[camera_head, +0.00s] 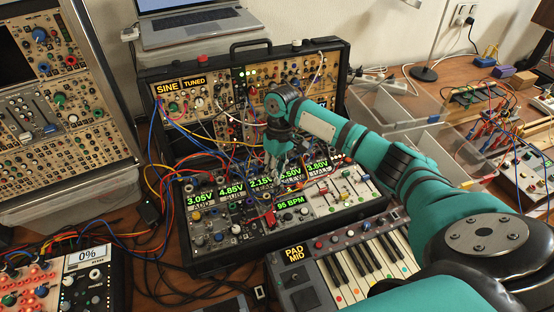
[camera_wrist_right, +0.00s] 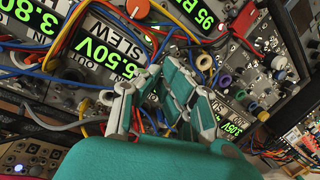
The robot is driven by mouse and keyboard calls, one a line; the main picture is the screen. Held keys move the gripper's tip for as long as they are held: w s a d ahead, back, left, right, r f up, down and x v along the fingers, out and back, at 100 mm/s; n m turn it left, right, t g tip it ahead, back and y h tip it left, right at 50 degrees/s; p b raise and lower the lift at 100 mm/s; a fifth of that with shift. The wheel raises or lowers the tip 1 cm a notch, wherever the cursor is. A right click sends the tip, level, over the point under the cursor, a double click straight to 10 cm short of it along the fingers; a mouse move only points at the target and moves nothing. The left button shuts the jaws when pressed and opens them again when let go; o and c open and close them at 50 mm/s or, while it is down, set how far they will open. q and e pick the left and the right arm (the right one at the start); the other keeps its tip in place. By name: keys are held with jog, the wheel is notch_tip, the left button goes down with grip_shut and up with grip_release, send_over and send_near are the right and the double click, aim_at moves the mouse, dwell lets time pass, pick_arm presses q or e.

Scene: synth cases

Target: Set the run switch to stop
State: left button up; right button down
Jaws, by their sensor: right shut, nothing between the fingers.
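The modular synth case (camera_head: 190,262) lies open on the wooden table, its lower panel crowded with patch cables and green number displays. A "95 BPM" display (camera_head: 291,203) sits near its middle front and also shows at the top of the right wrist view (camera_wrist_right: 205,14). I cannot pick out the run switch or its setting for certain among the small controls and cables. My right gripper (camera_head: 275,165) is shut and empty above the lower panel, among the cables. Its fingers also show in the wrist view (camera_wrist_right: 162,72), over cables near the "SLEW" display (camera_wrist_right: 112,58). My left gripper is not in view.
A keyboard (camera_head: 362,262) stands in front of the case. A "0%" unit (camera_head: 87,258) is at front left, another synth rack (camera_head: 60,120) at far left. A laptop (camera_head: 200,25) stands behind. Clear plastic bins (camera_head: 400,105) are at right. Loose cables hang all over the panel.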

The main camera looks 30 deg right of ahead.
jog(key=shift+s+a+f, duration=0.1)
jog(key=shift+f, duration=0.45)
